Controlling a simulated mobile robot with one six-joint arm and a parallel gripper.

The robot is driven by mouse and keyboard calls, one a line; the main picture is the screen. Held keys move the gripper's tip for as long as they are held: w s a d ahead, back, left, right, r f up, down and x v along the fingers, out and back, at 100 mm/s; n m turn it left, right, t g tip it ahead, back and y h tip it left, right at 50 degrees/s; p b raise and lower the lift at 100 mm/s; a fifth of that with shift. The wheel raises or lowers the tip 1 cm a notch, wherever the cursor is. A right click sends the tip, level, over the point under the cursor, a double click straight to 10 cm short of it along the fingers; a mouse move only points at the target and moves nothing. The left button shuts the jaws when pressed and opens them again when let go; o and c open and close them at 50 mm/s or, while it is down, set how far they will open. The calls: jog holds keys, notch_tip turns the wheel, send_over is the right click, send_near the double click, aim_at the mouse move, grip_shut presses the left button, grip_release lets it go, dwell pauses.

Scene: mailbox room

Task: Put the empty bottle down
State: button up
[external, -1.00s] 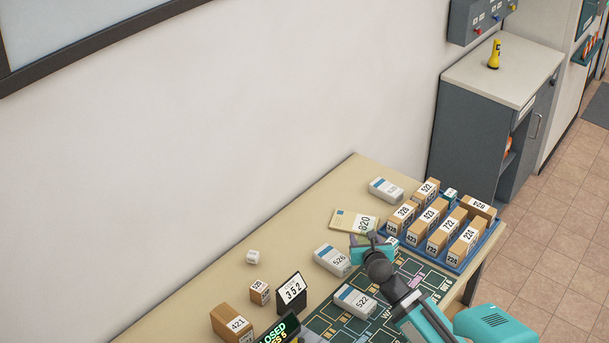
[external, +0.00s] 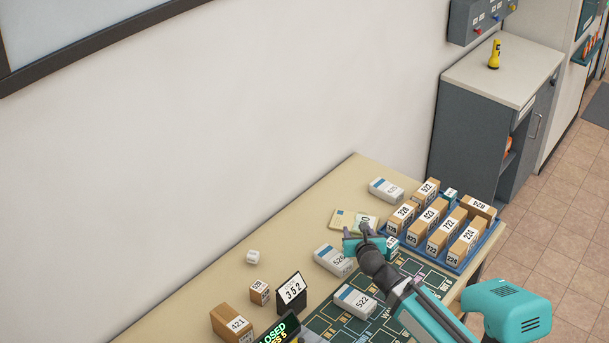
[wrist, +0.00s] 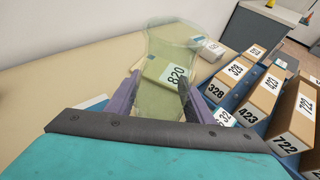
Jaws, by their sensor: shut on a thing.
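My gripper (external: 366,236) is over the table, near the pale yellow-green 820 packet (external: 342,219). In the wrist view, my gripper (wrist: 160,98) is shut on a clear, see-through bottle (wrist: 168,42). The bottle extends forward from between the purple fingers. The 820 packet (wrist: 166,73) shows through it. In the external view I cannot make out the bottle's outline clearly. Whether its base touches the table or packet, I cannot tell.
A blue tray (external: 456,266) of numbered brown boxes stands right of my gripper. White boxes 526 (external: 331,260) and 522 (external: 352,301) lie nearby, and another white box (external: 386,190) lies behind.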

jog(key=shift+w+a+p, duration=0.35)
jog(key=shift+w+p, duration=0.45)
jog(key=shift+p, duration=3.55)
jog(key=shift+w+a+f, duration=0.15)
jog(key=shift+w+a, duration=0.15)
jog(key=shift+w, duration=0.35)
jog(key=shift+w+a+f, duration=0.15)
jog(key=shift+w+a, duration=0.1)
jog(key=shift+w, duration=0.35)
jog(key=shift+f, duration=1.75)
jog(key=shift+f, duration=0.15)
jog(key=o, duration=1.2)
